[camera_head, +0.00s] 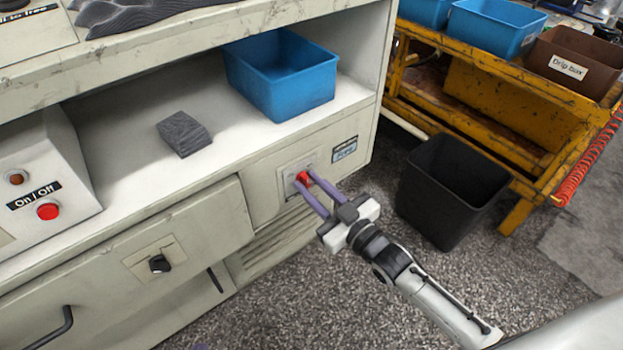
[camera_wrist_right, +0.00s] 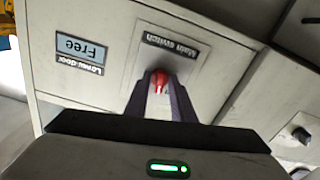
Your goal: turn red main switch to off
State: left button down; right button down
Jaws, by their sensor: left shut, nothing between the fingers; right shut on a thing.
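The red main switch (camera_head: 303,178) sits on a light plate on the cabinet front, under the shelf. My right gripper (camera_head: 305,183) reaches it from the lower right, its two purple fingers shut on the red knob. In the right wrist view the red switch (camera_wrist_right: 159,80) stands between the fingertips, below an upside-down "Main switch" label (camera_wrist_right: 176,46). The fingers partly hide the knob, so its exact turn position is hard to tell.
A blue bin (camera_head: 280,80) and a grey ridged block (camera_head: 184,133) are on the shelf. A black knob (camera_head: 159,264) is on the drawer front, and a red On/Off button (camera_head: 48,211) at left. A black waste bin (camera_head: 450,190) stands on the floor at right, near a yellow cart (camera_head: 490,110).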

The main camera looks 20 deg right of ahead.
jog(key=shift+n+p, duration=0.4)
jog(key=shift+n, duration=0.5)
jog(key=shift+n+p, duration=0.6)
jog(key=shift+n, duration=1.9)
jog(key=c, duration=1.8)
grip_release()
